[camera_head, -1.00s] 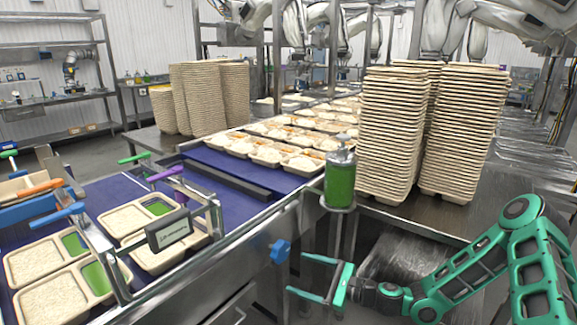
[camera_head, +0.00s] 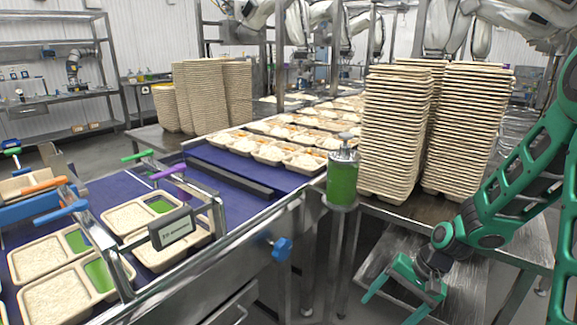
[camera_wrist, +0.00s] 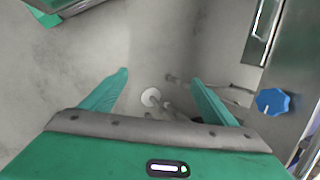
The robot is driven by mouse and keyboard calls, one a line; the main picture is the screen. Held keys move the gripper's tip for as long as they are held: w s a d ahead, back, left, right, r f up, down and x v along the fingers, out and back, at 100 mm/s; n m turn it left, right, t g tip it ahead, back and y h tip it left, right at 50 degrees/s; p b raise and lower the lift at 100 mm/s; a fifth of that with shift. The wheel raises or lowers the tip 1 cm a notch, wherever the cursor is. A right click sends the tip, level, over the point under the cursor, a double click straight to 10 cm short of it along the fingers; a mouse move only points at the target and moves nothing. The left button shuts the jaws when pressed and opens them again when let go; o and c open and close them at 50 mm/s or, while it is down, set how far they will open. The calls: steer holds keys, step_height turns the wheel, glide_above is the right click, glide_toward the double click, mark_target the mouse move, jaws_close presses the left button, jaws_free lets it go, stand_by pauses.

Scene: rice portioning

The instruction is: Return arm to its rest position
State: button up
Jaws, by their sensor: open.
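My green gripper (camera_head: 388,308) is at the lower right of the head view, in front of the metal table and low beside its shelf. Its two fingers are apart with nothing between them. In the wrist view my gripper (camera_wrist: 160,92) is open over bare grey floor (camera_wrist: 185,45). My green arm comes down from the right edge of the head view and bends at the wrist.
Tall stacks of trays (camera_head: 398,130) stand on the metal table (camera_head: 500,232) near my arm. A green-filled dispenser (camera_head: 342,178) stands at the conveyor's edge. A blue knob (camera_head: 282,250) juts from the conveyor frame and shows in the wrist view (camera_wrist: 272,102). Filled trays (camera_head: 62,300) lie on the blue belt.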

steer(key=s+d+r+h, duration=0.4)
steer(key=s+d+r, duration=0.6)
steer(key=d+r, duration=0.15)
steer(key=s+d+r, duration=0.1)
steer(key=s+r, duration=0.2)
steer(key=s, duration=0.3)
steer(key=s+d+r, duration=0.2)
steer(key=s+r, duration=0.2)
steer(key=s, duration=0.3)
steer(key=shift+d+r+h, duration=0.25)
steer(key=shift+r+h, duration=0.05)
steer(key=shift+w+f+g, duration=0.25)
steer(key=shift+w+g, duration=0.05)
steer(key=shift+w, duration=0.35)
steer(key=shift+c, duration=0.2)
